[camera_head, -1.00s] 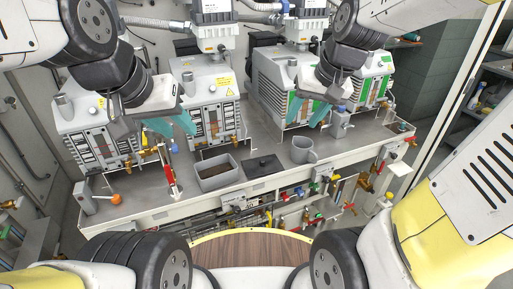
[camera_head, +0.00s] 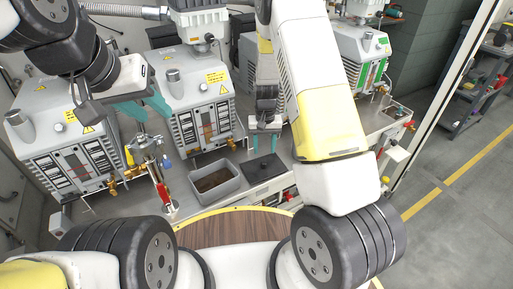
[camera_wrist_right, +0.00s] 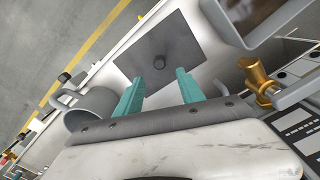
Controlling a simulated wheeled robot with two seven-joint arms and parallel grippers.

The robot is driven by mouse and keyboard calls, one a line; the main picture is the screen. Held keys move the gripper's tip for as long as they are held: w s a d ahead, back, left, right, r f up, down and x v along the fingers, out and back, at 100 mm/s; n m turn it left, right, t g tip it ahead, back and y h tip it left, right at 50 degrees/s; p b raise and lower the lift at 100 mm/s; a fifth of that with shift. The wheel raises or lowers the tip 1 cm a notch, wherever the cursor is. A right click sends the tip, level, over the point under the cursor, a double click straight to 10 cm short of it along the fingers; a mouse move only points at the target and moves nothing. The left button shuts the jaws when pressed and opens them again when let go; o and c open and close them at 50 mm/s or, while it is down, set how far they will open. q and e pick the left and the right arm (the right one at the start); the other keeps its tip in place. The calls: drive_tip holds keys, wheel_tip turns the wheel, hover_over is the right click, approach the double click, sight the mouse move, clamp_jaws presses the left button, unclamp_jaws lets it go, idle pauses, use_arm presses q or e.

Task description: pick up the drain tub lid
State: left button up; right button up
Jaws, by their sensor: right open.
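The drain tub lid (camera_head: 263,168) is a flat dark grey plate lying on the bench, right of the grey drain tub (camera_head: 215,182). My right gripper (camera_head: 264,143) is above the lid, pointing down.
A grey mug-like jug (camera_wrist_right: 92,108) stands beside the lid in the right wrist view. A brass valve (camera_wrist_right: 258,80) is near the right finger there. Pumps (camera_head: 197,100) line the back of the bench. A round wooden table (camera_head: 230,228) is in front.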

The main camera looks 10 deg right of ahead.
sight(264, 162)
drive_tip(key=f, duration=0.6)
drive_tip(key=shift+s+f, duration=0.4)
clamp_jaws()
